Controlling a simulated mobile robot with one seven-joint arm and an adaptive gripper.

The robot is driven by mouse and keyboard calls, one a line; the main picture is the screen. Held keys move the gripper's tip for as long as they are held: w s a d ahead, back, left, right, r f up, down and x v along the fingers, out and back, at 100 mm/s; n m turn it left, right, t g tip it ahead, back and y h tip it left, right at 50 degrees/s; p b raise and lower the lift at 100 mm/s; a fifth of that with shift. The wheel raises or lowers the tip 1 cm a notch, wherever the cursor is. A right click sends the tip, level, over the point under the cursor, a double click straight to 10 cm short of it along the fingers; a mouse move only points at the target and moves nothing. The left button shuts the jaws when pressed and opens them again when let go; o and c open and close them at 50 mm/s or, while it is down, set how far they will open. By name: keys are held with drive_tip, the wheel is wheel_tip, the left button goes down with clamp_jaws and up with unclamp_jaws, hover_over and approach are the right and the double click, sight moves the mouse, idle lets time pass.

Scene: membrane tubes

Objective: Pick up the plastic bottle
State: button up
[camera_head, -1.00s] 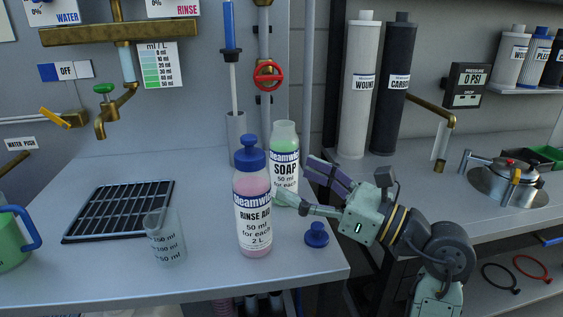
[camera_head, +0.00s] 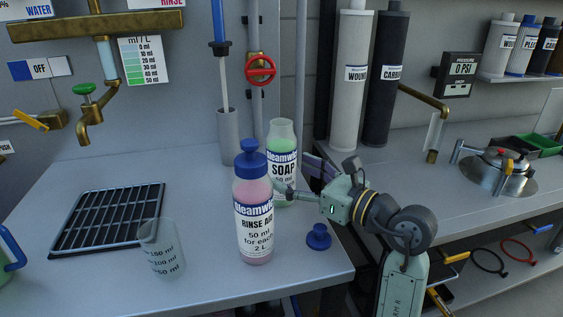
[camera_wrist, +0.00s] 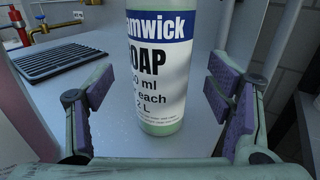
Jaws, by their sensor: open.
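The green soap bottle (camera_head: 283,150) stands upright and uncapped on the left counter. In the wrist view the soap bottle (camera_wrist: 158,70) fills the middle, between my fingers. My gripper (camera_head: 299,179) reaches in from the right at the bottle's lower part. In the wrist view my gripper (camera_wrist: 160,101) is open, with purple pads on both sides of the bottle. A pink rinse aid bottle (camera_head: 253,215) with a blue cap stands in front, partly covering the soap bottle. A blue cap (camera_head: 319,237) lies on the counter.
A clear measuring beaker (camera_head: 162,250) and a black drain grid (camera_head: 108,216) are on the left of the counter (camera_head: 205,190). A grey tube holder (camera_head: 229,137) stands behind the bottles. A metal pot (camera_head: 497,170) is on the right counter.

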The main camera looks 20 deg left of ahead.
sight(290, 127)
drive_tip(key=shift+p+x, duration=0.5)
drive_tip(key=shift+x, duration=1.45)
drive_tip(key=shift+c, duration=0.5)
drive_tip(key=c, duration=1.5)
drive_tip(key=shift+c, duration=0.2)
drive_tip(key=shift+r, duration=0.25)
drive_tip(key=shift+r+b, duration=0.55)
drive_tip(key=shift+r, duration=4.15)
